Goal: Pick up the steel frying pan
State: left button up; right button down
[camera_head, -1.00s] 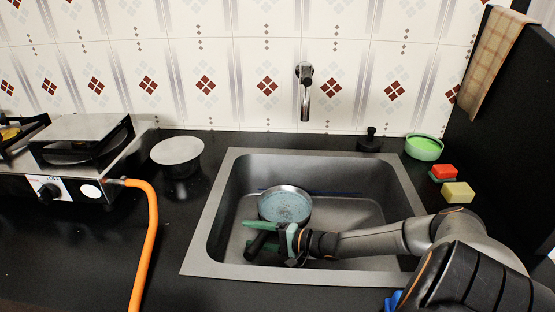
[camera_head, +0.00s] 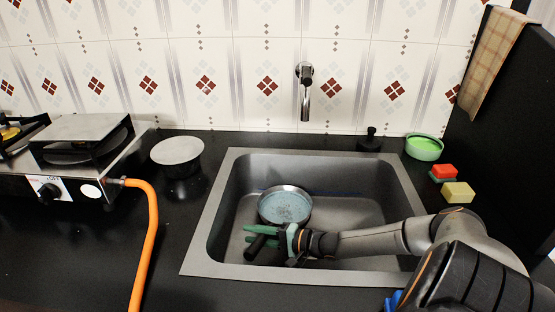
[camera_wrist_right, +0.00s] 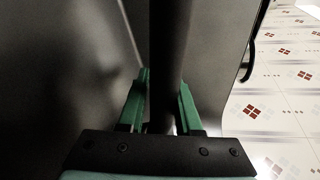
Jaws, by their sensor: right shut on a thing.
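The steel frying pan (camera_head: 285,207) is in the sink, its round bowl facing up with a bluish inside. Its black handle (camera_head: 256,246) points toward the front left. My right gripper (camera_head: 262,234) reaches into the sink from the right and is shut on the handle. In the right wrist view, the dark handle (camera_wrist_right: 167,60) runs between the two green fingers (camera_wrist_right: 163,105). I cannot tell whether the pan touches the sink floor. My left gripper is not in view.
The grey sink (camera_head: 213,240) has raised walls around the pan. A tap (camera_head: 306,95) hangs from the tiled wall behind. A stove (camera_head: 80,160) with an orange hose (camera_head: 150,235) and a round-topped pot (camera_head: 177,152) stand left. A green bowl (camera_head: 424,148) and sponges (camera_head: 457,192) lie right.

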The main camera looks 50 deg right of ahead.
dwell(0.5)
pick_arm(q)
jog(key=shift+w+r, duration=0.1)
pick_arm(e)
jog(key=shift+w+r, duration=0.1)
jog(key=shift+r, duration=0.1)
jog(key=shift+r, duration=0.45)
pick_arm(q)
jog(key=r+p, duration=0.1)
jog(key=p, duration=0.1)
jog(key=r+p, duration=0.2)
jog(key=p, duration=0.1)
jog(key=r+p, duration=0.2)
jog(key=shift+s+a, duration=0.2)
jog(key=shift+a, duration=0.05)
pick_arm(e)
notch_tip(320, 180, up, 17)
